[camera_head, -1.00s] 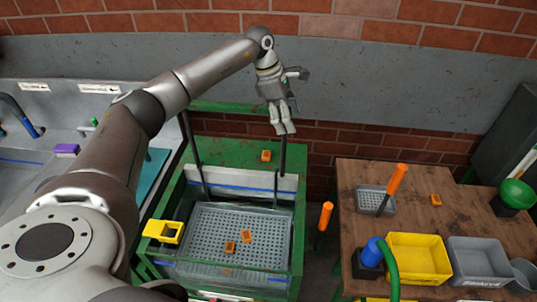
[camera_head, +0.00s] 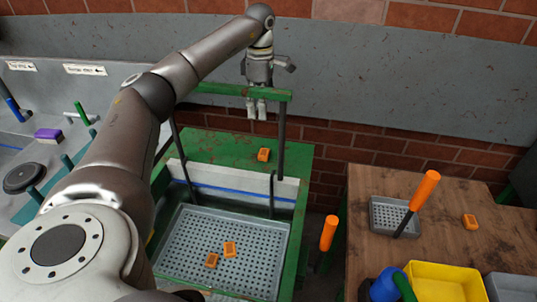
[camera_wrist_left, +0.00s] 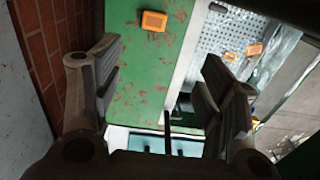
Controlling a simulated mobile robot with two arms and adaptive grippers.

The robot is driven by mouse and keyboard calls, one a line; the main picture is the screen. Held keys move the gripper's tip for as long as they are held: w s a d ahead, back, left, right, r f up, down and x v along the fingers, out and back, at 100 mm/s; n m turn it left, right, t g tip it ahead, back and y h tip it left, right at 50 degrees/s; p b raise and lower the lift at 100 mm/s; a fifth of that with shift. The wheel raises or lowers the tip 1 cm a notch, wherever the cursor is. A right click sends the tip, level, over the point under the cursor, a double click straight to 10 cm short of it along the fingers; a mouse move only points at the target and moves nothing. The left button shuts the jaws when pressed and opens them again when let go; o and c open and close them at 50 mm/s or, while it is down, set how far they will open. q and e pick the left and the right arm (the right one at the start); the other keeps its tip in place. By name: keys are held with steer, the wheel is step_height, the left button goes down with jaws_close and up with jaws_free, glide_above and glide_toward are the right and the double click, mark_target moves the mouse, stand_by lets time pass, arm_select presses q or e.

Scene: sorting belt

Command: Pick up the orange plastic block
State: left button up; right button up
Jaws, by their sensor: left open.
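An orange block (camera_head: 263,154) lies on the green ledge behind the wash bin; it also shows in the left wrist view (camera_wrist_left: 154,21). Two more orange blocks (camera_head: 229,249) (camera_head: 211,260) lie in the grey perforated tray (camera_head: 200,214); they also show in the left wrist view (camera_wrist_left: 254,49) (camera_wrist_left: 229,56). Another orange block (camera_head: 470,221) lies on the wooden table at right. My left gripper (camera_head: 256,112) is open and empty, pointing down, above and behind the ledge block and apart from it. It also shows in the left wrist view (camera_wrist_left: 160,95). My right gripper is not seen.
A green crossbar (camera_head: 225,91) on dark posts stands over the ledge, close to my left gripper. The wooden table (camera_head: 445,190) holds a small grey basket (camera_head: 383,221), an orange-handled tool (camera_head: 425,190) and a yellow bin (camera_head: 447,283). A purple block (camera_head: 48,135) lies at far left.

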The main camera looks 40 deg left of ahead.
arm_select(q)
step_height(320, 180, down, 6)
steer(key=b, duration=0.5)
glide_above(261, 152)
steer(key=f, duration=0.4)
steer(key=d+f, duration=0.1)
steer(key=f, duration=0.2)
steer(key=shift+s, duration=0.1)
steer(key=f, duration=0.2)
steer(key=a+f, duration=0.1)
steer(key=f, duration=0.2)
steer(key=shift+a+f+p, duration=0.1)
steer(key=shift+f+p, duration=0.15)
steer(key=shift+p, duration=0.15)
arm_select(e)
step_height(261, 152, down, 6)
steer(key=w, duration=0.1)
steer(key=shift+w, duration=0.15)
arm_select(q)
steer(key=shift+r, duration=0.1)
steer(key=c, duration=0.9)
